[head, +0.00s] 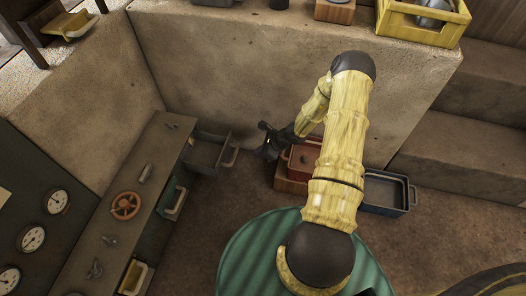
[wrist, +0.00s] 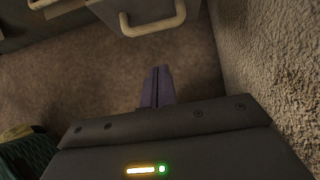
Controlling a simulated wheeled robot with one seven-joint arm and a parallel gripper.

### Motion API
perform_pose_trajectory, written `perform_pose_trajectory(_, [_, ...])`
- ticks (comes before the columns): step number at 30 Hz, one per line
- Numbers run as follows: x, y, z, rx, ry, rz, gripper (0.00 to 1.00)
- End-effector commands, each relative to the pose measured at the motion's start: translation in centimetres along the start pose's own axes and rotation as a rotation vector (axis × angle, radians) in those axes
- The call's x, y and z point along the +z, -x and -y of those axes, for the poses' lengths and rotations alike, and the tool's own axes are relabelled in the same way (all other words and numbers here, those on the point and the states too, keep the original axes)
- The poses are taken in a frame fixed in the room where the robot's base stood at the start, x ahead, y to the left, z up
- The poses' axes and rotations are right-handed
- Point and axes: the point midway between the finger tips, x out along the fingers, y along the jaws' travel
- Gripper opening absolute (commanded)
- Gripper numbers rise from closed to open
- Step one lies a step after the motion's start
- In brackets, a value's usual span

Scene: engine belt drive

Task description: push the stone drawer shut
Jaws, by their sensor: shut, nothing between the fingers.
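The stone drawer (head: 207,153) is grey and stands pulled out from the far end of the dark cabinet at the left. Its pale handle (head: 232,152) faces right, towards my gripper. In the wrist view the drawer front and its handle (wrist: 152,22) are at the top, ahead of my fingers. My gripper (head: 264,127) is dark and partly hard to make out in the head view. In the wrist view its fingers (wrist: 157,72) are shut together and empty, with floor visible between their tips and the handle.
A teal drawer (head: 173,203) and a yellow drawer (head: 134,277) also stick out of the cabinet (head: 120,185). A rough wall (wrist: 270,65) is close on the right in the wrist view.

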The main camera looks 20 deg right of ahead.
Motion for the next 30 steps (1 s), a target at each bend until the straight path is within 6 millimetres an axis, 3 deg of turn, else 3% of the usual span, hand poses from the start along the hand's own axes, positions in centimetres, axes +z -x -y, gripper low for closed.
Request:
perform_pose_trajectory(1, [-0.3,-1.4,0.0,0.001,0.001,0.0,0.0])
perform_pose_trajectory(8, [-0.2,-5.4,0.0,0.001,0.002,0.001,0.0])
perform_pose_trajectory(12, [1.4,-6.9,0.0,0.0,0.004,0.001,0.0])
perform_pose_trajectory(18, [2.4,-7.7,0.0,0.0,0.001,0.0,0.0])
perform_pose_trajectory(30, [2.6,-7.6,0.1,-0.001,0.0,0.0,0.0])
